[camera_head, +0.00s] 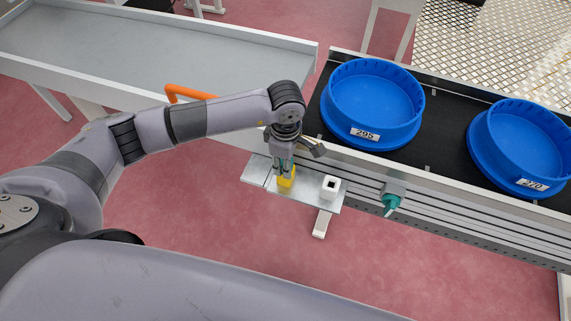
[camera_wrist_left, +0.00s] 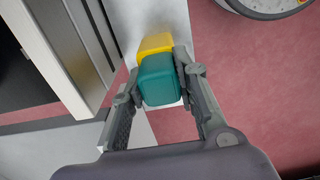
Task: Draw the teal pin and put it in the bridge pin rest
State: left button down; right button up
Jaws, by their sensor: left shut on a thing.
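My left gripper (camera_head: 286,165) is shut on the teal pin's block-shaped head (camera_wrist_left: 159,80), with one finger on each side in the left wrist view. The pin is at a yellow block (camera_head: 286,182) on a metal plate beside the conveyor. The yellow block (camera_wrist_left: 154,43) shows just behind the teal head in the left wrist view. I cannot tell whether the pin is seated in it. A white block with a dark square hole (camera_head: 330,187) stands on the same plate, to the right. Which block is the bridge pin rest is not marked. My right gripper is not in view.
A second teal part (camera_head: 391,203) sits on a grey bracket on the conveyor's side rail. Blue round tubs labelled 295 (camera_head: 372,104) and 270 (camera_head: 519,149) stand on the black belt. A grey-topped table (camera_head: 150,55) is at the back left. Red floor is open in front.

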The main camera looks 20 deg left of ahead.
pick_arm(q)
notch_tip(320, 180, up, 11)
jog(key=p, duration=0.6)
jog(key=shift+f, duration=0.2)
jog(key=shift+r, duration=0.7)
